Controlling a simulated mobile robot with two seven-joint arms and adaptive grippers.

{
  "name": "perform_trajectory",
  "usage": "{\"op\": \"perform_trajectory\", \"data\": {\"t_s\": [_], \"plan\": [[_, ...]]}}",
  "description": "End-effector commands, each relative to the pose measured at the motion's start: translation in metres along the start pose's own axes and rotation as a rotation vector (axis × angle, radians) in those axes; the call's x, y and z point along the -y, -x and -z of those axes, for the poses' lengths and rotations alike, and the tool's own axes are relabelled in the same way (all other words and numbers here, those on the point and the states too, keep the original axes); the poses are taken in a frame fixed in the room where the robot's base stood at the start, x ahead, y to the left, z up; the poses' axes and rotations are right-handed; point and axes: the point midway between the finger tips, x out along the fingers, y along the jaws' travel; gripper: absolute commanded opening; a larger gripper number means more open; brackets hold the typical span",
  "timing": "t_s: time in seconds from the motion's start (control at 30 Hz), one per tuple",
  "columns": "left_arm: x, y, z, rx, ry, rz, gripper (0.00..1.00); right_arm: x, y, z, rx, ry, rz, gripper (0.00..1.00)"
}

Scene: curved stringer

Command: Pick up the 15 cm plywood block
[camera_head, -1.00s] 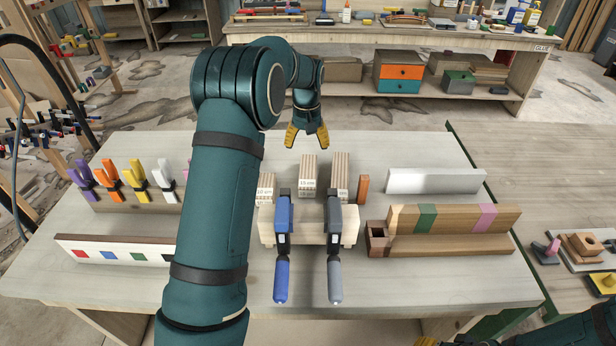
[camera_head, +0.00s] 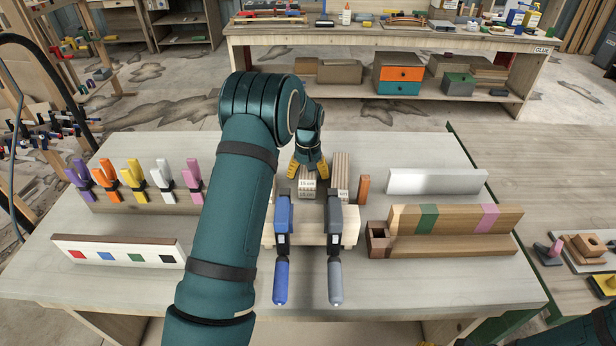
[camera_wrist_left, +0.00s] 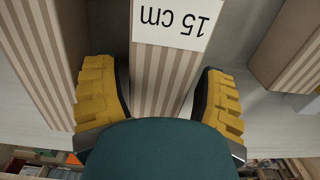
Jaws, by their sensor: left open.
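The 15 cm plywood block (camera_head: 307,188) stands upright on the table behind two bar clamps, with its label facing front. My left gripper (camera_head: 308,172) is at the block's upper part, its yellow fingers pointing down. In the left wrist view the labelled block (camera_wrist_left: 164,75) lies between the two open yellow fingers (camera_wrist_left: 160,95), with a gap visible at least on the right side. A second plywood block (camera_head: 340,178) stands close on the right. Another striped block (camera_wrist_left: 35,60) shows at the left of the wrist view. My right gripper is not in view.
Blue and grey clamps (camera_head: 282,235) sit on a pale wooden bar in front of the blocks. An orange block (camera_head: 363,189) stands at the right. A wooden stringer form (camera_head: 450,220) and a white block (camera_head: 436,181) lie further right. Coloured clamps (camera_head: 133,178) stand at left.

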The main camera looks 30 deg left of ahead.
Motion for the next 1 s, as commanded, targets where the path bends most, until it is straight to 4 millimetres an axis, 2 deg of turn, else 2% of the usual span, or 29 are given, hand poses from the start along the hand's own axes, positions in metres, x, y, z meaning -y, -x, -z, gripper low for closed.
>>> {"op": "perform_trajectory", "data": {"t_s": [0.17, 0.2, 0.33, 0.37, 0.67, 0.77, 1.0], "plan": [[0.0, 0.001, 0.0, -0.001, 0.0, -0.001, 0.72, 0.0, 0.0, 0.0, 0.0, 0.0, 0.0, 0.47], [0.0, 0.001, 0.0, -0.001, 0.0, -0.001, 0.58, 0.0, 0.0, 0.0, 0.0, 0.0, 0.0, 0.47], [0.0, 0.001, 0.0, -0.001, 0.0, -0.001, 0.13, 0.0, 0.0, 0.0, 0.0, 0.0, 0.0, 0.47], [0.0, 0.001, 0.0, -0.001, 0.0, 0.0, 0.1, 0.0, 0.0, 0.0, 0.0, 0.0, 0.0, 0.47], [0.0, 0.005, 0.001, -0.003, 0.0, -0.001, 0.1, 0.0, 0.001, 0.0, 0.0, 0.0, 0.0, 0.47], [-0.001, 0.015, 0.001, -0.005, 0.0, -0.002, 0.1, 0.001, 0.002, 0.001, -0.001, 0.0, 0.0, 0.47], [-0.001, 0.062, 0.001, -0.004, 0.0, -0.003, 0.1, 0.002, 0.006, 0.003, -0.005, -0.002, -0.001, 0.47]]}}
